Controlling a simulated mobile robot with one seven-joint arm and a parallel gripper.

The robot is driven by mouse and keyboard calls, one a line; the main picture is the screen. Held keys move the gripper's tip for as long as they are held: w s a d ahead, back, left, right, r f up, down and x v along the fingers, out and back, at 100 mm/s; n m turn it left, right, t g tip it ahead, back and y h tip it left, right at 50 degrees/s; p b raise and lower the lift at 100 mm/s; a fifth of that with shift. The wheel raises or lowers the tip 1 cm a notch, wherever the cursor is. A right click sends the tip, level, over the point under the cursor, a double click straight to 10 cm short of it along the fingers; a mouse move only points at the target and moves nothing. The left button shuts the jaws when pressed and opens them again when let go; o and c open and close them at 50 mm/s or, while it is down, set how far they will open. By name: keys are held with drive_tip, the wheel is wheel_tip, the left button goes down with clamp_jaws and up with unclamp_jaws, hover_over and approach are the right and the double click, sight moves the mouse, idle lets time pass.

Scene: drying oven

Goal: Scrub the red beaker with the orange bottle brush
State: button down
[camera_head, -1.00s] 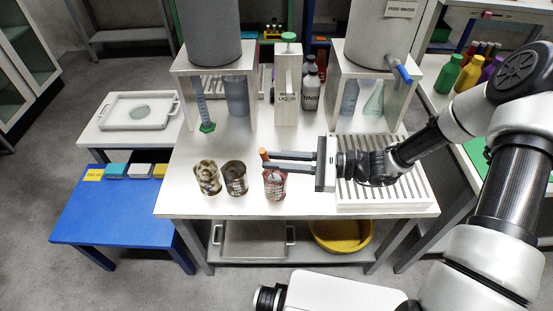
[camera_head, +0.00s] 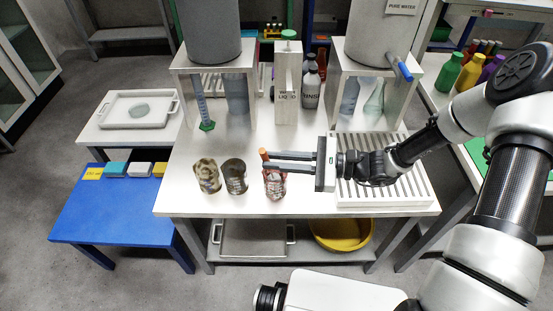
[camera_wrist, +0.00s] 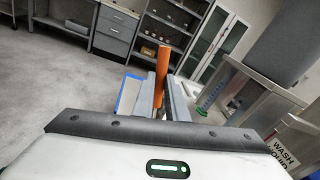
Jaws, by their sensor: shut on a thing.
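The red beaker (camera_head: 275,187) stands upright on the white table, the rightmost of three beakers in a row, with dark stains on its wall. My gripper (camera_head: 268,160) reaches in from the right, level, with its fingertips just above the beaker's mouth. It is shut on the orange bottle brush (camera_wrist: 162,68), whose orange handle shows between the fingers in the wrist view. In the head view the handle's top (camera_head: 263,153) pokes up at the fingertips. The brush's lower part appears to be down in the beaker, though the fingers and the beaker wall partly hide it.
A brown stained beaker (camera_head: 235,178) and a yellowish stained beaker (camera_head: 207,176) stand left of the red one. A slatted drying rack (camera_head: 410,188) lies under my arm. A wash liquid container (camera_head: 288,88) and two tanks on stands rise behind.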

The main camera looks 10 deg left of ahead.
drive_tip(key=shift+f, duration=0.5)
drive_tip(key=shift+a, duration=0.1)
